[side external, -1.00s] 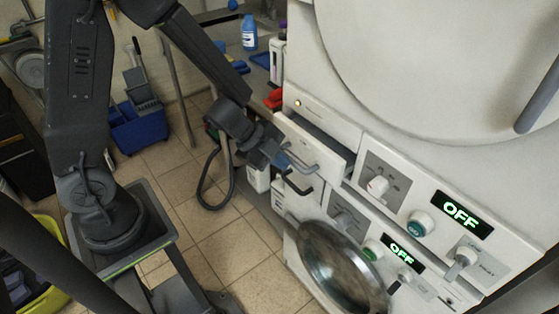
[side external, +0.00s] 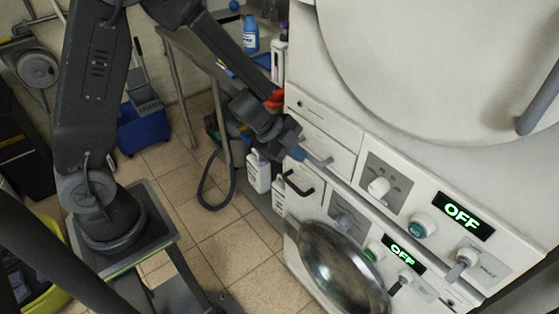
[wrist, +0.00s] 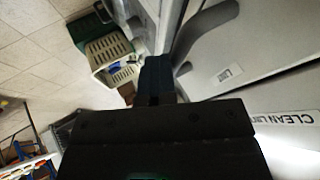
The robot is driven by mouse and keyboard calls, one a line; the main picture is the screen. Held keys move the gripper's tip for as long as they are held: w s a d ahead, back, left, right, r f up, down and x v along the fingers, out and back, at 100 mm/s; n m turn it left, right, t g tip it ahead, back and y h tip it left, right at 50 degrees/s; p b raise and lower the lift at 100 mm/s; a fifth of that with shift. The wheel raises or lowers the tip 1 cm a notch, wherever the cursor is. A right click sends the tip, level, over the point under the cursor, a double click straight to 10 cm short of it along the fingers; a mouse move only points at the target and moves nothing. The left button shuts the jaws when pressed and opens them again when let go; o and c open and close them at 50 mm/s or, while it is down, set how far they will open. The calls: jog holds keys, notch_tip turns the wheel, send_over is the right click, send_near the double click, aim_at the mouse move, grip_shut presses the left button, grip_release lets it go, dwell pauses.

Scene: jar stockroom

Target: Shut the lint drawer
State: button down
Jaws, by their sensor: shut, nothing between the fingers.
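The lint drawer (side external: 336,156) is a white front with a grey bar handle (side external: 318,161), in the upper left of the machine panel in the side view. Its front now looks level with the panel around it; a small gap cannot be ruled out. In the wrist view, the drawer front (wrist: 250,55) carries a small label, and its curved handle (wrist: 208,33) is at upper right. My gripper (side external: 298,152) is shut and empty, at the left end of the drawer front beside the handle. Its dark fingers (wrist: 157,75) show in the wrist view. Whether they touch the front cannot be told.
A black handle (side external: 298,184) sits just below the drawer. A round metal door (side external: 343,268) stands out low on the machine. Knobs and lit OFF displays (side external: 462,216) are to the right. White jugs (side external: 258,172) stand on the floor at left. Tiled floor (side external: 225,240) is open in front.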

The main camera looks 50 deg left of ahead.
jog(key=shift+w, duration=0.1)
jog(key=s+a+r, duration=0.4)
jog(key=s+r, duration=0.3)
jog(key=s, duration=0.2)
jog(key=a+r+n+t+y, duration=0.5)
jog(key=r+n+y, duration=0.3)
jog(key=r+n, duration=0.3)
jog(key=s+d+r+n+g+h, duration=0.1)
jog(key=s+d+n+g+h, duration=0.2)
jog(key=s, duration=0.8)
jog(key=d+n+g, duration=0.2)
jog(key=d, duration=0.1)
jog(key=shift+s+r+g, duration=0.15)
jog(key=shift+r+g, duration=0.15)
